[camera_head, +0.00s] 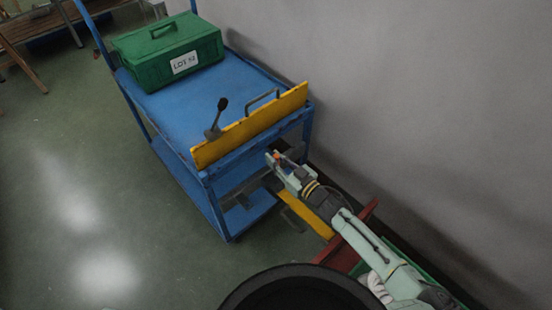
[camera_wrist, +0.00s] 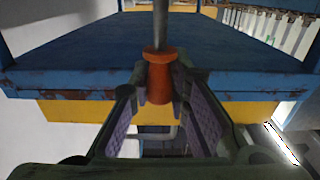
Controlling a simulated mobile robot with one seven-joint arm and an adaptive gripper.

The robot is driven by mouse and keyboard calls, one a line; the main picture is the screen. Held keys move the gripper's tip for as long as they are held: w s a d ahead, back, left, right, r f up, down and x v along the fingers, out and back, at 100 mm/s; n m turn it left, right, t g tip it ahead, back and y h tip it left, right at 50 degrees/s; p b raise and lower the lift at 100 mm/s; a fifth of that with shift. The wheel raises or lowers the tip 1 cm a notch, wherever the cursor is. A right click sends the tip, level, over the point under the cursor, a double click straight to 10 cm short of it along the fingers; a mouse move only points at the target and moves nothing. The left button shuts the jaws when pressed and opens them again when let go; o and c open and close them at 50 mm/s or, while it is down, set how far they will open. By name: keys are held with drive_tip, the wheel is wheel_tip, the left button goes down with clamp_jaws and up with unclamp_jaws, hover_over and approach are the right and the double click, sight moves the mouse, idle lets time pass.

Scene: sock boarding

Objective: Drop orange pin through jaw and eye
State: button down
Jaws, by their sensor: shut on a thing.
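The orange pin shows in the wrist view as an orange collar (camera_wrist: 158,80) with a grey shaft above it. It sits between the purple-padded fingers of my gripper (camera_wrist: 159,92), which is shut on it. In the head view, a small orange spot of the pin (camera_head: 277,156) shows at the tip of my gripper (camera_head: 281,161), close to the near end of the blue cart (camera_head: 240,158). I cannot make out the jaw and eye clearly in either view.
A green box (camera_head: 150,62) with a white label stands on the blue cart. A yellow board (camera_head: 235,138) with a handle runs along the cart's near edge, beside a black-knobbed lever (camera_head: 217,115). A red beam (camera_head: 347,252) lies below my arm. A grey wall (camera_head: 430,90) closes the right side.

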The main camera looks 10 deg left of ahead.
drive_tip(key=b, duration=0.5)
hover_over(275, 179)
drive_tip(key=s, duration=0.2)
drive_tip(key=shift+w+d+f, duration=0.1)
drive_tip(key=shift+d+f, duration=0.1)
drive_tip(key=shift+f, duration=1.55)
drive_tip(key=shift+w+d+f, duration=0.1)
drive_tip(key=shift+d+f, duration=0.1)
drive_tip(key=shift+f, duration=1.5)
drive_tip(key=shift+s+f+b, duration=0.1)
drive_tip(key=shift+f+b, duration=0.5)
drive_tip(key=shift+s+f+b, duration=0.2)
drive_tip(key=shift+f+b, duration=0.8)
drive_tip(key=shift+b, duration=0.1)
drive_tip(key=shift+a, duration=0.1)
drive_tip(key=c, duration=1.4)
unclamp_jaws()
drive_tip(key=shift+c, duration=0.2)
drive_tip(key=shift+a, duration=0.1)
drive_tip(key=shift+y, duration=0.4)
drive_tip(key=r, duration=1.4)
drive_tip(key=shift+w+d+r, duration=0.2)
drive_tip(key=shift+w, duration=0.1)
